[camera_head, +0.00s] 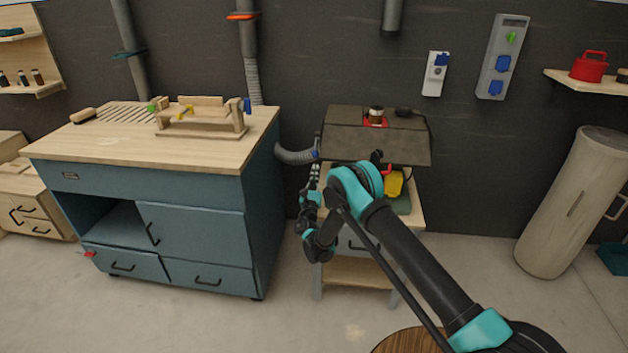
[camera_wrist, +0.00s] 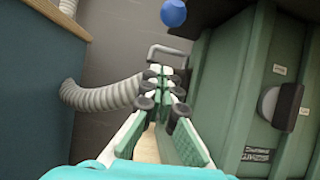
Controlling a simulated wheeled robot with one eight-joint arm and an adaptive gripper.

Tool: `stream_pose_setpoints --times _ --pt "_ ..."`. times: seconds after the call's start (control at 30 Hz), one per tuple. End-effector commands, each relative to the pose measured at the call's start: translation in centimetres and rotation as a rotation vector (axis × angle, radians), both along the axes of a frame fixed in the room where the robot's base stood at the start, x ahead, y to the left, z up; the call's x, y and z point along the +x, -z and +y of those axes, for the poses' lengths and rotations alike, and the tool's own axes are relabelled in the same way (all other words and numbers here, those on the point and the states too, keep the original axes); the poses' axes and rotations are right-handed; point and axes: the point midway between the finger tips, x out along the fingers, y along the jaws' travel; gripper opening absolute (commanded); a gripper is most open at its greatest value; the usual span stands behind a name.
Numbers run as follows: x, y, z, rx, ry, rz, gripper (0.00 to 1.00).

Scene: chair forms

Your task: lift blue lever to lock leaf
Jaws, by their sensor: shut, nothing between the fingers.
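The blue lever knob (camera_wrist: 173,13) is a round ball at the top of the wrist view, beyond my fingertips and apart from them in that picture. It shows as a small blue spot in the head view (camera_head: 316,154). The leaf (camera_head: 375,148) is a dark flat panel at the front of the machine top; its dark edge also shows in the wrist view (camera_wrist: 212,14). My gripper (camera_wrist: 158,74) is shut and empty, its fingers pointing toward a thin grey bent bar (camera_wrist: 168,50) below the knob. In the head view my gripper (camera_head: 314,172) is left of the machine stand.
A ribbed grey hose (camera_wrist: 100,96) runs left of my fingers. The green machine body (camera_wrist: 238,90) with a dark knob (camera_wrist: 282,106) stands close on the right. A blue workbench (camera_head: 190,230) stands left of the machine stand, with a narrow gap between.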

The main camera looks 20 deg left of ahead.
Motion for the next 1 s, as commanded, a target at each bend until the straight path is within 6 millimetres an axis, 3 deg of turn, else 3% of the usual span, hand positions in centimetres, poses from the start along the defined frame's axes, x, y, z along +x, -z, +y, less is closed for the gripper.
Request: stream_pose_setpoints --times 0.2,0.5,1.0 --pt "3.7 -2.1 0.8 0.000 0.001 0.000 0.00" --pt "0.9 -4.3 0.3 0.000 -0.001 0.000 0.00" --pt "0.5 -4.6 0.2 -0.001 0.000 0.003 0.00"
